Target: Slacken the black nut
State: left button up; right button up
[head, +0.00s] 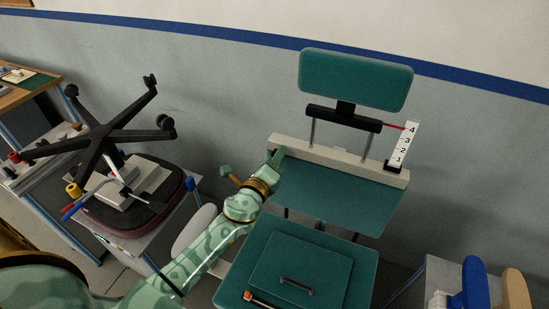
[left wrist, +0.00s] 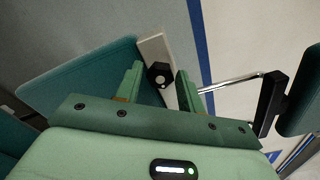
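The black nut (left wrist: 160,73) shows in the left wrist view, dark with a pale centre, against the pale beam. In the head view I cannot make it out; my left gripper covers that end of the pale beam (head: 330,160). My left gripper (left wrist: 159,69) is open, with one finger on each side of the nut in the picture. I see a gap beside the nut and cannot tell the depth between fingertips and nut. In the head view the left gripper (head: 254,164) is at the beam's left end. My right gripper is not in view.
A teal backrest (head: 355,80) stands on rods above the beam, with a numbered scale (head: 405,145) and red pointer at right. A teal seat (head: 330,190) and a teal box lid (head: 300,272) lie below. An upturned black chair base (head: 105,140) is at left.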

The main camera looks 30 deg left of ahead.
pick_arm(q)
jog(key=c, duration=0.5)
jog(key=shift+c, duration=0.2)
